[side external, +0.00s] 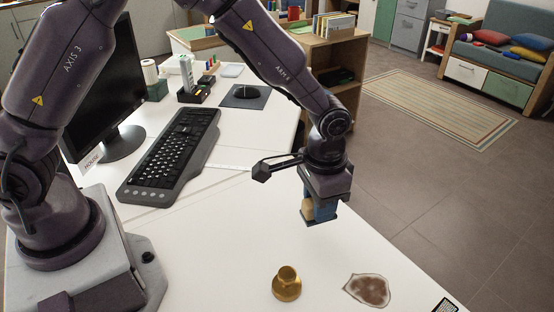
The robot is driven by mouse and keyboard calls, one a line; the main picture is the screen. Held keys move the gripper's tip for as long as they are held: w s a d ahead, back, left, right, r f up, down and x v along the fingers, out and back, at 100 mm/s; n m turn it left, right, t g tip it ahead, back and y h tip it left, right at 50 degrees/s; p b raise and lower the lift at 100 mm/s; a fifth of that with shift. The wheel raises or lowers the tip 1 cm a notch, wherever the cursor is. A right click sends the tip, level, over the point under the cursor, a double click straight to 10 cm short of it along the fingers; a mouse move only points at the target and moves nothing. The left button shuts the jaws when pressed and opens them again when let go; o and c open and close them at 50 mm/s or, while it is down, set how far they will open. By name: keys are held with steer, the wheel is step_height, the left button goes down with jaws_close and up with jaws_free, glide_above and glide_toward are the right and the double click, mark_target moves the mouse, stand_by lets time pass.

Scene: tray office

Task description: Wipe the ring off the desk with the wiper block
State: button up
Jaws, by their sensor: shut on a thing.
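My gripper (321,213) is in the side external view, above the white desk (220,247). It is shut on the wiper block (309,209), which shows as a small tan and blue piece between the fingers. The block is held in the air, apart from the desk. The ring (369,290) is a brown, blotchy stain on the desk, nearer the camera and to the right of my gripper. Part of the block is hidden by the fingers.
A brass weight-like object (287,284) stands just left of the stain. A keyboard (172,153), a monitor (104,90) and a mouse on a pad (246,93) are farther back. The desk between gripper and keyboard is clear.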

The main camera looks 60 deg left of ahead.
glide_toward(348, 278)
steer(key=d, duration=0.6)
steer(key=shift+w+d+r+n, duration=0.6)
steer(key=shift+w+d+n, duration=0.55)
steer(key=shift+n, duration=0.35)
steer(key=shift+s+f, duration=0.1)
steer(key=shift+f, duration=3.35)
steer(key=shift+a+f, duration=0.15)
steer(key=shift+f, duration=0.15)
steer(key=shift+a+f, duration=0.15)
steer(key=shift+a, duration=0.65)
steer(key=shift+c, duration=0.3)
steer(key=shift+a, duration=3.05)
steer(key=shift+s+a, duration=0.15)
steer(key=shift+s, duration=0.45)
steer(key=shift+w+d, duration=0.1)
steer(key=shift+d, duration=3.8)
steer(key=shift+s+d, duration=0.3)
steer(key=shift+s, duration=0.2)
steer(key=shift+a, duration=4.2)
step_height(348, 278, up, 8)
